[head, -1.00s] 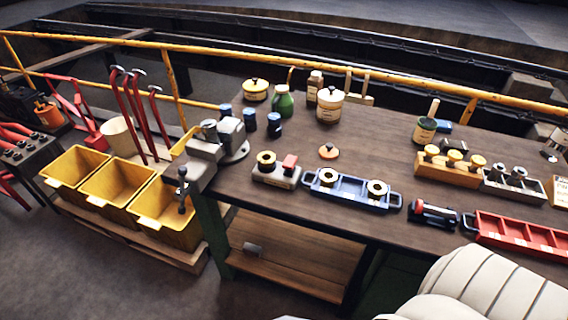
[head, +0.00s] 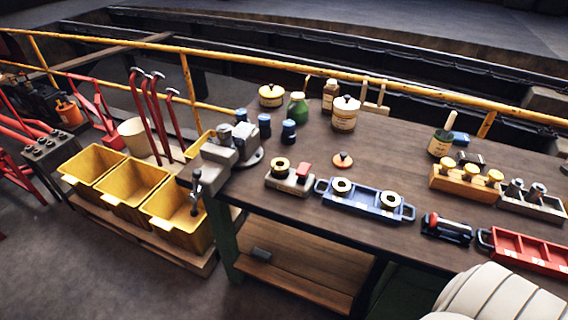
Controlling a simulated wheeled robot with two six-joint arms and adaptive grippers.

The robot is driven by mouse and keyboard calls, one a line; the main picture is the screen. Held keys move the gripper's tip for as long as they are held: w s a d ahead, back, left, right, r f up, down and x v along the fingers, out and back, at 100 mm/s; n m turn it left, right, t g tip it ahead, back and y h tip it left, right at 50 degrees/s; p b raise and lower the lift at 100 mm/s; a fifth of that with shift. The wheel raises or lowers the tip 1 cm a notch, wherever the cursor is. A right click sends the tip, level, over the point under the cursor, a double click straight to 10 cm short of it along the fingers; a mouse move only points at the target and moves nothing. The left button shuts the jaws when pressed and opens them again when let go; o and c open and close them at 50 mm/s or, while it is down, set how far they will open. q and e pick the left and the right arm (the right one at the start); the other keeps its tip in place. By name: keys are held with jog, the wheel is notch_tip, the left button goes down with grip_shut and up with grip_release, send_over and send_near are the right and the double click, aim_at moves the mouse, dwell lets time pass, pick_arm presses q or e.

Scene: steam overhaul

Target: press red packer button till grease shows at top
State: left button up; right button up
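The packer (head: 290,178) stands near the front edge of the workbench, a pale grey block with a black-and-brass ring part on its left. Its red button (head: 304,170) sticks up on its right side. No finger or gripper is near it. I cannot make out grease at its top at this size. A white padded part of my own body (head: 497,295) shows at the bottom right. Neither of my grippers is in view.
A grey vice (head: 228,150) is at the bench's left corner. A red tray (head: 528,252) lies far right.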

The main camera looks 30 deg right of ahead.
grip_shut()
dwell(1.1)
